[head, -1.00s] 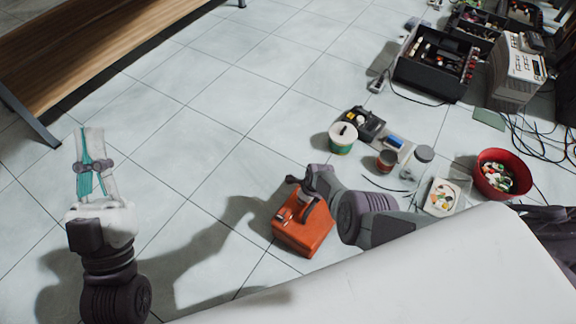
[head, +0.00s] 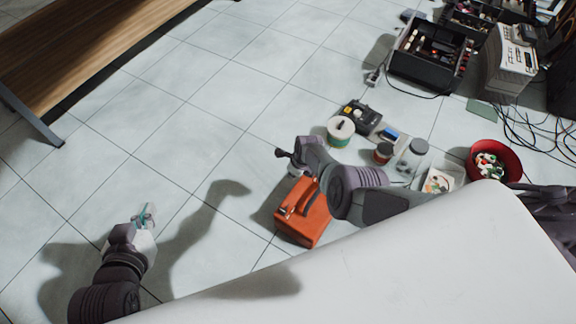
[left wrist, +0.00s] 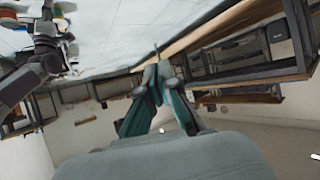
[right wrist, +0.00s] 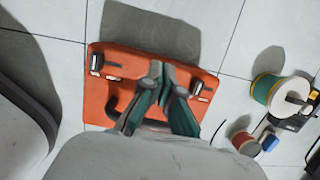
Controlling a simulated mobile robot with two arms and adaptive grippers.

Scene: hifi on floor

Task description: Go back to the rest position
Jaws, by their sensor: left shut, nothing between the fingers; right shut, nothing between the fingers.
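My left gripper (head: 146,216) is at the lower left of the head view, above bare floor tiles and away from any object. In the left wrist view its fingers (left wrist: 157,75) are together with nothing between them. My right gripper (head: 284,154) is near the middle of the head view, above and beside an orange case (head: 303,212) on the floor. In the right wrist view the right fingers (right wrist: 160,75) are closed and empty, in front of the orange case (right wrist: 125,60). The case's handle is partly hidden by the fingers.
A spool (head: 340,131), a small jar (head: 383,153), a clear jar (head: 412,158) and a red bowl (head: 508,150) stand right of the case. A black toolbox (head: 430,55) is behind, with cables at right. A wooden bench (head: 90,50) is at upper left. Tiles between are clear.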

